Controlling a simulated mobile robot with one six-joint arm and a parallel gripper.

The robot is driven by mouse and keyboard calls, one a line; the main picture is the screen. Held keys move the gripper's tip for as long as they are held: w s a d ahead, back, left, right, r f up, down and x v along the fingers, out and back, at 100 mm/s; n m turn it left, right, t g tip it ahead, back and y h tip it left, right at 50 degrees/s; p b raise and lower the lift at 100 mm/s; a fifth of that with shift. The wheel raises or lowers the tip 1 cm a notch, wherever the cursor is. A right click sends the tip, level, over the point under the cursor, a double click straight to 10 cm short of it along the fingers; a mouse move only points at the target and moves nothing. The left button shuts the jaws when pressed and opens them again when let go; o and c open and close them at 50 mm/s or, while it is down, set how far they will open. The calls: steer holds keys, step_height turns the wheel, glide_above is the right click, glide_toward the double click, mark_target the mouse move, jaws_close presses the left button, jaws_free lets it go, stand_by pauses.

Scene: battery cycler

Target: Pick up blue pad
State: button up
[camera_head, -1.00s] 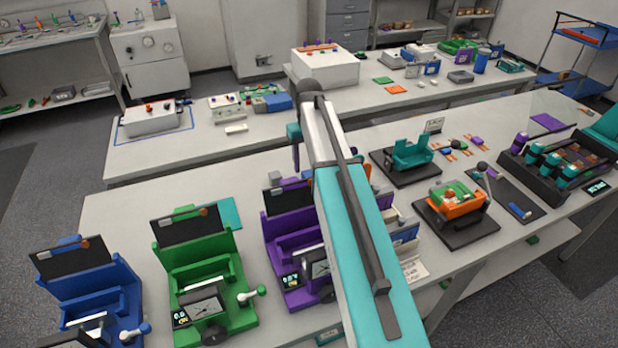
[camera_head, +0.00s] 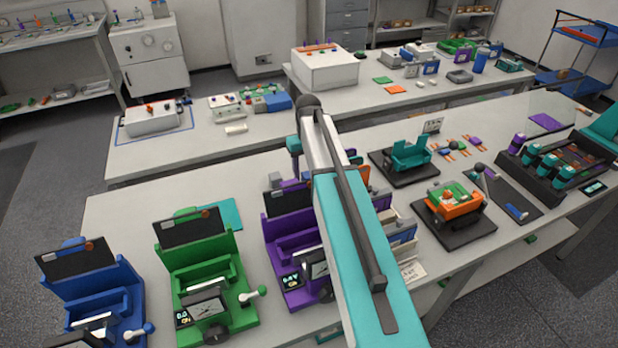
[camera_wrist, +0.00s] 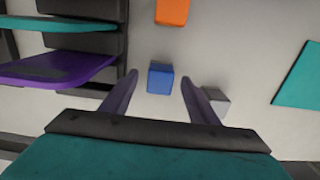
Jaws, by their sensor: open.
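The blue pad (camera_wrist: 160,79) is a small blue block on the pale tabletop in the wrist view. My gripper (camera_wrist: 159,77) has its two purple fingers spread apart. The pad appears between and slightly beyond the fingertips, with no finger seen touching it. The height of the fingers above the pad is hard to tell. In the head view my arm covers the middle, and neither the gripper's fingers nor the pad can be made out.
In the wrist view, an orange block (camera_wrist: 172,11) lies beyond the pad and a grey block (camera_wrist: 216,101) beside the right finger. A purple and teal rack-like structure (camera_wrist: 58,71) stands at left. A teal mat (camera_wrist: 300,78) lies at right, with bare tabletop between.

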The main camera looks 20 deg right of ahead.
mark_target(308, 174)
steer(key=shift+f+p, duration=0.3)
steer(key=shift+f, duration=0.9)
steer(key=c, duration=1.1)
steer(key=shift+r, duration=0.2)
steer(key=shift+c, duration=0.2)
steer(key=shift+r+b, duration=1.65)
steer(key=shift+r, duration=3.2)
steer(key=o, duration=0.4)
steer(key=shift+c, duration=1.4)
